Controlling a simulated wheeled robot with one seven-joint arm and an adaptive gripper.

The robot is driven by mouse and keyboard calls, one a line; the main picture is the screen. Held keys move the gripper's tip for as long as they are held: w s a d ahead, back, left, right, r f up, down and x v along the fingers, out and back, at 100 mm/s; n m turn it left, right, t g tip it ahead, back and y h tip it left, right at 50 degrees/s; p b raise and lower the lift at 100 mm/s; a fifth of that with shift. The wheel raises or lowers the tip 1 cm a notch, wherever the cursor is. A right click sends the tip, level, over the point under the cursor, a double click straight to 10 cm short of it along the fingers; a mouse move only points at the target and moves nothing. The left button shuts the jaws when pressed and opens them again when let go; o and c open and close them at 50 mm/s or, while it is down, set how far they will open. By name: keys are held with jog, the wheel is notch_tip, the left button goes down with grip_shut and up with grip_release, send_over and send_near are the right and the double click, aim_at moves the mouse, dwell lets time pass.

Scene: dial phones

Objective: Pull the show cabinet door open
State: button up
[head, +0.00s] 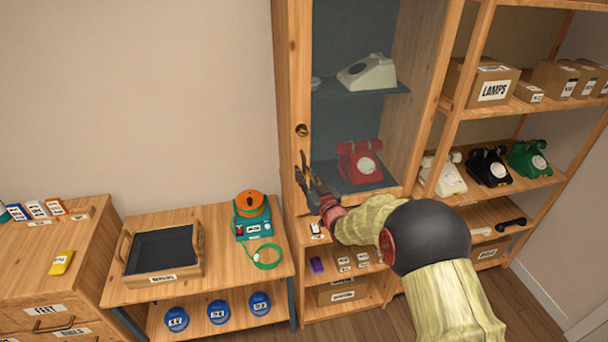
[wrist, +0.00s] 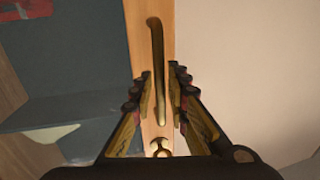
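The show cabinet (head: 292,60) is a tall wooden case with a door. The door's wooden stile (wrist: 137,40) runs down the middle of the wrist view and bears a long brass handle (wrist: 157,60). A round brass lock (head: 301,130) is on the stile above my gripper in the head view; a brass piece also shows at the bottom of the wrist view (wrist: 158,148). The door looks closed. My gripper (head: 301,167) is open at the stile. In the wrist view its fingers (wrist: 160,76) are on either side of the handle, with no clear contact visible.
Behind the door are a red phone (head: 360,160) and a pale phone (head: 367,72). An open shelf (head: 455,100) with boxes and phones stands right. A low bench (head: 220,268) with a tray (head: 160,282) and teal device (head: 253,222) stands left.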

grip_shut()
dwell(0.4)
